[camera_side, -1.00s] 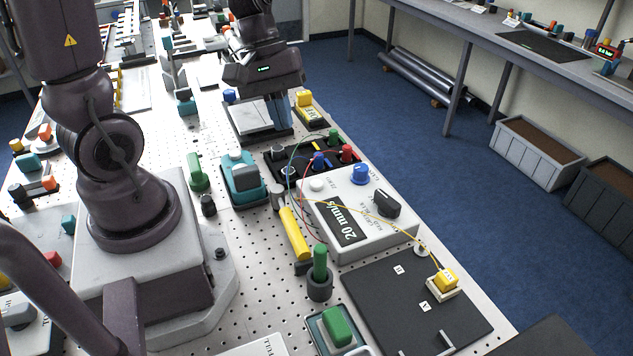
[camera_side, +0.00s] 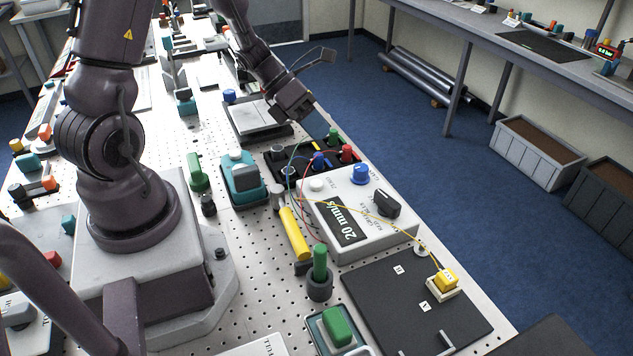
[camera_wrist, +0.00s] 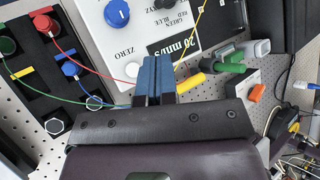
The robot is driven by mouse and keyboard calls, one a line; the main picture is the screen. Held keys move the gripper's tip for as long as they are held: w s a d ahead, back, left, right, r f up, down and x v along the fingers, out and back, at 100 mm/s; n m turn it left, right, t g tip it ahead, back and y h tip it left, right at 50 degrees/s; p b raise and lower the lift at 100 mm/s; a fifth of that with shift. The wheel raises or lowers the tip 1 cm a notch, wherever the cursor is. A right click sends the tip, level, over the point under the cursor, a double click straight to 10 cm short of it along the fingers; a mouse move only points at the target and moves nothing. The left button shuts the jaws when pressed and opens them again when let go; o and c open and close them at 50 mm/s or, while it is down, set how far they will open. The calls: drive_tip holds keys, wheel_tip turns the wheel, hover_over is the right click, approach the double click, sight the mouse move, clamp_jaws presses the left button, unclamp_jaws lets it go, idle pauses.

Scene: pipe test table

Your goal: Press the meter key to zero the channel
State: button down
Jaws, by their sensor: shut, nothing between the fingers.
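The meter (camera_side: 368,225) is a white box with a dark "20 mm/s" display, a blue knob (camera_side: 360,174) and a black knob (camera_side: 386,204). Its round white key (camera_side: 317,185) is at the corner near the terminals; in the wrist view the key (camera_wrist: 132,70) lies below the word ZERO. My gripper (camera_wrist: 156,62) is shut and empty, its blue fingers together just right of the key in that view. I cannot tell the height of the fingertips above the meter. In the side view my gripper is beyond the meter, tilted, its fingers not discernible.
A black terminal block (camera_side: 290,165) with coloured plugs and thin wires adjoins the meter. A yellow wire crosses the meter to a yellow block (camera_side: 446,279) on a black plate (camera_side: 400,310).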

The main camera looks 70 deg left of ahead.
sight(316, 181)
drive_tip(key=shift+f, duration=0.1)
drive_tip(key=shift+f, duration=4.3)
drive_tip(key=shift+f, duration=0.1)
drive_tip(key=shift+f, duration=0.3)
drive_tip(key=shift+f, duration=0.4)
drive_tip(key=shift+r, duration=0.8)
